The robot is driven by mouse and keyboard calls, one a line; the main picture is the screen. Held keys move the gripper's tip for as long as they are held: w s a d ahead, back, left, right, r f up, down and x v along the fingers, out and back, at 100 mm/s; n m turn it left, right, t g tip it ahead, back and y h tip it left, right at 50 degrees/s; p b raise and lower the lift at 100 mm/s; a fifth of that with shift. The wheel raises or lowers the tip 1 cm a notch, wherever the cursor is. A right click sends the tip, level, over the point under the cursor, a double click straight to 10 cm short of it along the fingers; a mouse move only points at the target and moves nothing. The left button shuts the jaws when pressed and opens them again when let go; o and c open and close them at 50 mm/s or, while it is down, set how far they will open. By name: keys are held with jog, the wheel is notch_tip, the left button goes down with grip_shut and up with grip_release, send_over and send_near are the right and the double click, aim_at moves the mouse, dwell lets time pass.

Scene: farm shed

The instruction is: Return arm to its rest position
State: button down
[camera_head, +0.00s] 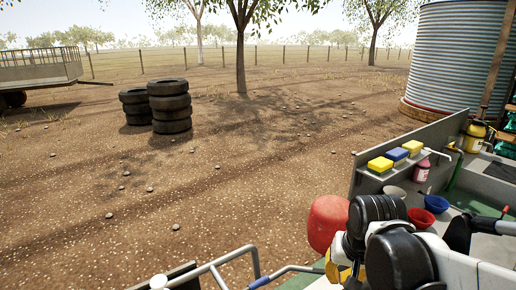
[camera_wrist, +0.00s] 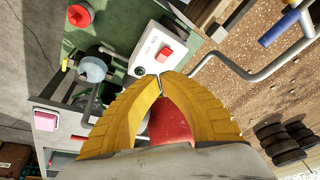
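My gripper (camera_wrist: 160,77) has two yellow curved fingers in the wrist view, and their tips meet. A red surface (camera_wrist: 170,122) shows through the gap between the fingers; I cannot tell that anything is held. In the head view my dark and white arm is folded at the lower right. A bit of yellow at the lower edge there may be part of my gripper, mostly hidden by the arm. A red rounded object (camera_head: 327,222) stands just left of the arm.
A grey bench (camera_head: 370,185) at the right carries yellow and blue sponges (camera_head: 397,155), a red bottle (camera_head: 422,170) and a blue bowl (camera_head: 436,204). Metal tube rails (camera_head: 232,258) run along the front. Stacked tyres (camera_head: 170,105) and a water tank (camera_head: 455,60) stand farther off on open dirt.

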jog(key=s+r+n+t+b, duration=0.1)
jog(key=s+n+t+b, duration=0.1)
jog(key=s, duration=0.6)
jog(key=shift+s+r+n+t, duration=0.15)
jog(key=shift+s+n+t, duration=0.2)
jog(key=shift+t, duration=0.45)
